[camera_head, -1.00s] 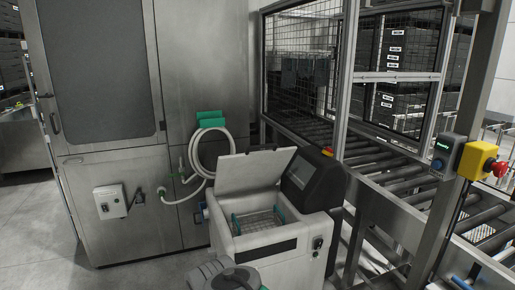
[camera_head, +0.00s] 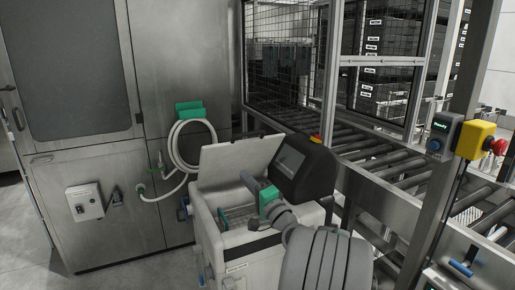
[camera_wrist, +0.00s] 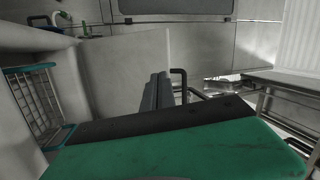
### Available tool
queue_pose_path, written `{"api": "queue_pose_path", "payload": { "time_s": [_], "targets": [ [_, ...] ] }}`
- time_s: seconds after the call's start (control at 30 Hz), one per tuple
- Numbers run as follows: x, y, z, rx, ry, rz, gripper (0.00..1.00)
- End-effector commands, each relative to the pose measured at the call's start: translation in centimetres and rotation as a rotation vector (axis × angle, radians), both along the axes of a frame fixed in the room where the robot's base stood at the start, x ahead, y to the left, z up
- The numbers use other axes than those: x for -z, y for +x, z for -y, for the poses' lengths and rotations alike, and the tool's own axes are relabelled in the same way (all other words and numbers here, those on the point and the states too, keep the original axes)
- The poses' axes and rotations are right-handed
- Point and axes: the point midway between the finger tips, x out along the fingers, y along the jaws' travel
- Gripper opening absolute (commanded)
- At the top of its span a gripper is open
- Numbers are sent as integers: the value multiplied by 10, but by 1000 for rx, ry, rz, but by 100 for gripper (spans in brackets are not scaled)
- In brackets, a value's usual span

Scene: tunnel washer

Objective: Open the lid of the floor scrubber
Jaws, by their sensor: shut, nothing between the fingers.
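The floor scrubber (camera_head: 238,262) is a pale grey machine with a dark screen console at its right. Its lid (camera_head: 232,158) stands raised and tilted back above the open compartment. A wire basket with teal edges (camera_head: 232,218) shows inside, and also at the left of the wrist view (camera_wrist: 38,105). My gripper (camera_head: 246,177) is shut and empty, in front of the lid's right part near the console. In the wrist view its dark fingers (camera_wrist: 158,92) are together beside a pale panel that looks like the lid (camera_wrist: 125,70). I cannot tell whether they touch it.
A steel cabinet (camera_head: 85,190) with a coiled white hose (camera_head: 190,150) stands behind and left. The roller conveyor (camera_head: 380,160) runs along the right. A post carries a yellow box with a red emergency button (camera_head: 478,140). Open floor shows at lower left.

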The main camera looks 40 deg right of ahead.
Motion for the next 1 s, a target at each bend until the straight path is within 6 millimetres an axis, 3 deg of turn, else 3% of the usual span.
{"api": "queue_pose_path", "payload": {
  "time_s": [0.03, 0.1, 0.27, 0.8, 1.0],
  "targets": [
    [-3, -20, 30, 47, 61, 75, 0],
    [-11, -40, 54, 85, 119, 155, 0],
    [-22, -49, 69, 106, 156, 210, 0],
    [-68, 46, 95, 103, 150, 207, 0],
    [-75, 67, 102, 105, 150, 206, 0]
  ]
}}
